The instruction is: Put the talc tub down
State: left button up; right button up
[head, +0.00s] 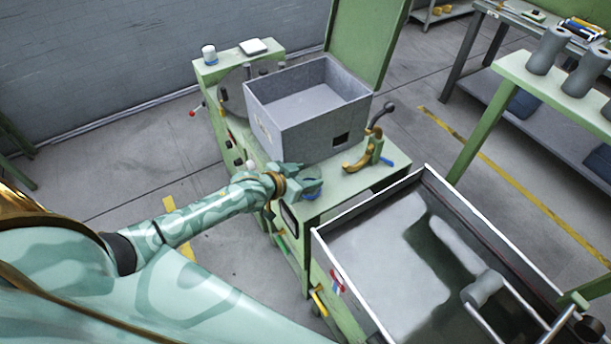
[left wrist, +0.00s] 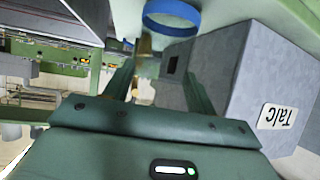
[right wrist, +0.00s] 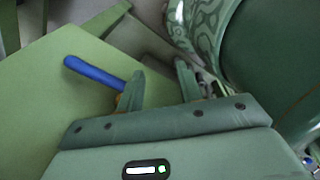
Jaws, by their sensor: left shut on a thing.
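The talc tub (head: 303,133) is a big grey open box over the top of the green machine (head: 384,184). It looks upright, and its inside looks empty. I cannot tell whether its base touches the machine top. In the left wrist view its grey side (left wrist: 238,78) bears an upside-down "Talc" label. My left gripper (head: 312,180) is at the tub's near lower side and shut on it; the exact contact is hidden. My right gripper (right wrist: 158,82) shows only in its own wrist view, fingers apart, with nothing clearly held.
A blue ring (left wrist: 185,18) lies just beyond my left fingers. A brass lever (head: 366,153) stands right of the tub. A white-lidded jar (head: 209,54) is behind it. A metal tray (head: 390,240) is in front. A blue handle (right wrist: 92,72) is near my right fingers.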

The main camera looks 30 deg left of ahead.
pick_arm(q)
jog(key=shift+f, duration=0.15)
jog(key=o, duration=1)
jog(key=shift+r, duration=0.25)
jog(key=p+v, duration=0.2)
jog(key=v, duration=1)
jog(key=shift+p, duration=0.35)
jog(key=shift+f, duration=0.1)
